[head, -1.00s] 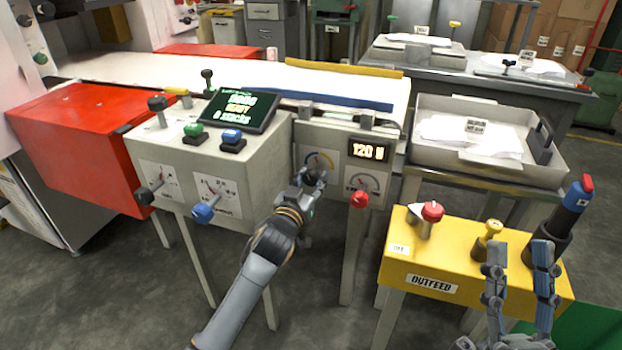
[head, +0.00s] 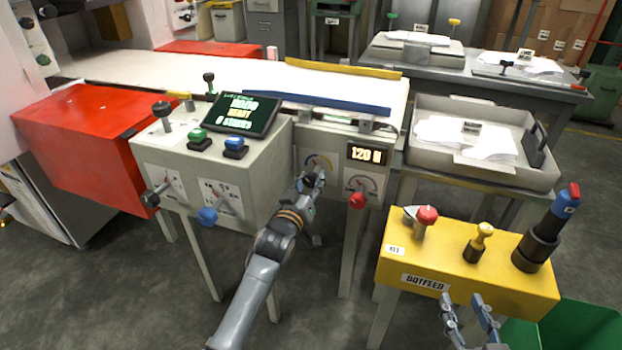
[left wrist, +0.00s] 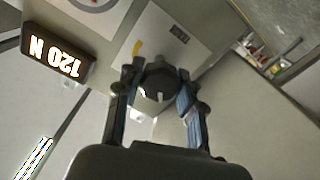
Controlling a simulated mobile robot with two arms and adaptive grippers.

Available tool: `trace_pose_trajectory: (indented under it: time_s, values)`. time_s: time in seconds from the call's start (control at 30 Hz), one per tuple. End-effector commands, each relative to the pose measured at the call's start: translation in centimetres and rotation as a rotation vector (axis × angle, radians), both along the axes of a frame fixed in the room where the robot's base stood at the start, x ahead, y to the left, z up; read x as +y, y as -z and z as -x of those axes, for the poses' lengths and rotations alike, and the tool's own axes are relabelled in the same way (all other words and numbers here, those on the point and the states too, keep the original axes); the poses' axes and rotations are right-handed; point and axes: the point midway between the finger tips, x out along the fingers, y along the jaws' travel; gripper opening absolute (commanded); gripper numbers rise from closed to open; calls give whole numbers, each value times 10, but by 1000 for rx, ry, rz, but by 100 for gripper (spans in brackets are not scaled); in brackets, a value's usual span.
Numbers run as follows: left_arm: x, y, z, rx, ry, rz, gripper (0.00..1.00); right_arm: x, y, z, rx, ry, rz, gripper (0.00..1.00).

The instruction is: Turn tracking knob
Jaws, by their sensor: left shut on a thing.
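The knob is mostly hidden by the gripper in the head view. The panel label beside it is too small to read. My right gripper (head: 467,308) is open and empty, low in front of the yellow outfeed stand (head: 465,264).
A red knob (head: 357,200) sits close right of my left gripper, under the "120 N" display (head: 366,154). Left stands the control box with a blue lever knob (head: 207,216) and a screen (head: 238,113). A green bin (head: 578,330) is at lower right.

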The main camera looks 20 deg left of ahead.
Motion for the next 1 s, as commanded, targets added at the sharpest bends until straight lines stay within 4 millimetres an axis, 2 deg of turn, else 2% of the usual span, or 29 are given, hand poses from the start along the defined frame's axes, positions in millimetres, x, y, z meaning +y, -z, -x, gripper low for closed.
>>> trace_pose_trajectory:
  time_s: [0.23,0.27,0.33,0.37,0.73,0.87,1.0]
  values:
    - [0,0,0,0,0,0,6,0,0,0,-1,0,0,40]
    - [0,0,0,0,0,0,44,0,0,0,-1,0,0,40]
    - [0,0,0,0,0,0,58,0,0,0,-1,0,0,40]
    - [0,0,0,0,0,0,62,0,0,0,-1,0,0,40]
    - [0,1,4,0,0,-1,62,0,0,0,-3,-1,-1,40]
    - [1,2,21,1,0,0,62,0,0,0,-3,-1,-1,40]
    - [2,2,51,2,0,0,62,0,0,0,-3,-1,-1,40]
